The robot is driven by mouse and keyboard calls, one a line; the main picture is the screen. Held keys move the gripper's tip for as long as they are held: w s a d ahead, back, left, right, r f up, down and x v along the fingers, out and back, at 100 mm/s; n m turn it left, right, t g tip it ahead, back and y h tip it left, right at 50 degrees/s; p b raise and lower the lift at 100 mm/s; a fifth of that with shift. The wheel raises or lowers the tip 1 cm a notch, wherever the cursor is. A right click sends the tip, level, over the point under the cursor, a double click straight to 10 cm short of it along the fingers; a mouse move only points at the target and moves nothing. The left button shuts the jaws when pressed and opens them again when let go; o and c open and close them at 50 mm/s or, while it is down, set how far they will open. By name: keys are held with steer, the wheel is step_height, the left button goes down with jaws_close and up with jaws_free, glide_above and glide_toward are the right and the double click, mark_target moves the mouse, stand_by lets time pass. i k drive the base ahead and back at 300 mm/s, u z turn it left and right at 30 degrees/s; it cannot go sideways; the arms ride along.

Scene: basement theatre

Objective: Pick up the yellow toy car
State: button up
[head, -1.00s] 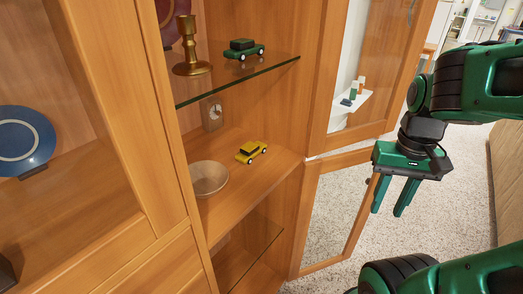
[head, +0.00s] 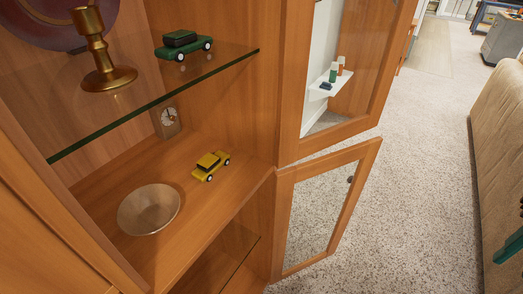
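The yellow toy car (head: 211,165) stands on the wooden shelf (head: 190,225) of the open cabinet, in the middle-left of the head view. It has dark wheels and sits near the shelf's right side, behind and to the right of a bowl. Nothing covers it. My gripper is out of view. Only a small green part of my own body shows at the right edge, far to the right of the car.
A bowl (head: 149,209) stands left of the car, and a small clock (head: 167,121) behind it. A glass shelf (head: 225,62) above holds a green toy car (head: 183,44) and a brass candlestick (head: 102,50). The cabinet door (head: 322,215) stands open on the right.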

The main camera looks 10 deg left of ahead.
mark_target(210, 165)
steer(key=z, duration=0.65)
steer(key=k, duration=0.3)
steer(key=u, duration=1.2)
